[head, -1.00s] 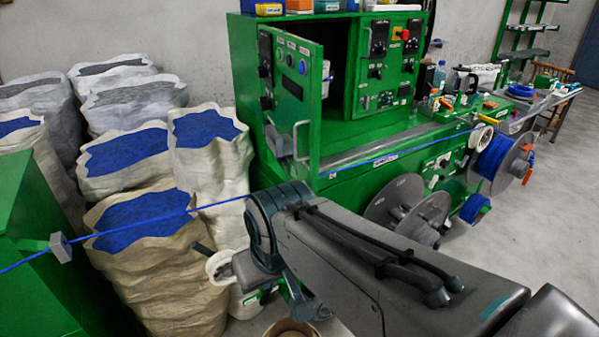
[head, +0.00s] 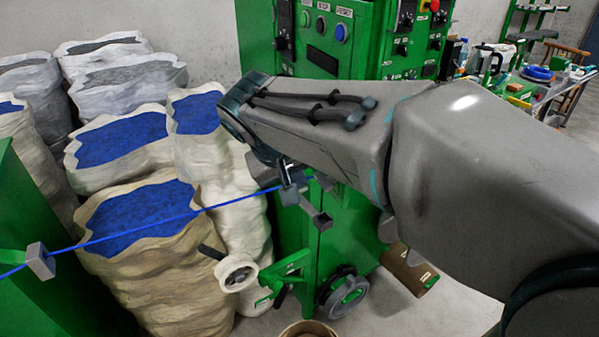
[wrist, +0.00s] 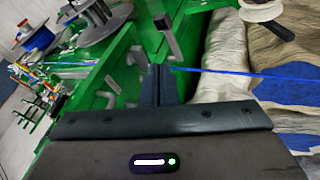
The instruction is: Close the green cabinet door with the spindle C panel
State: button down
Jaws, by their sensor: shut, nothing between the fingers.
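The green door panel (head: 313,52) with buttons and a dark rectangular window is at the top middle of the head view, left of the panel with a red button. No dark opening shows between them; my arm covers the lower part, so I cannot tell how far the door stands from its frame. My gripper (head: 289,188) is beside a grey bracket-like piece (head: 320,217), below my forearm. In the wrist view my gripper (wrist: 156,70) is shut and empty, close to a grey handle (wrist: 167,38) on green metal. Contact is unclear.
The blue cable (head: 150,228) runs from a guide block (head: 40,261) past my gripper. Open sacks of blue pellets (head: 140,215) fill the left. A white reel (head: 237,272) stands low in front of the cabinet. A cart (head: 535,85) is at the right, with clear floor beside it.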

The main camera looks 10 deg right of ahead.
jog(key=w+a+t, duration=0.1)
jog(key=w+a, duration=0.2)
jog(key=w, duration=0.1)
jog(key=w+d+f+p, duration=0.2)
jog(key=w+d+f, duration=0.3)
jog(key=d+f, duration=0.2)
jog(key=shift+h, duration=0.4)
jog(key=shift+f, duration=0.1)
jog(key=shift+d, duration=0.15)
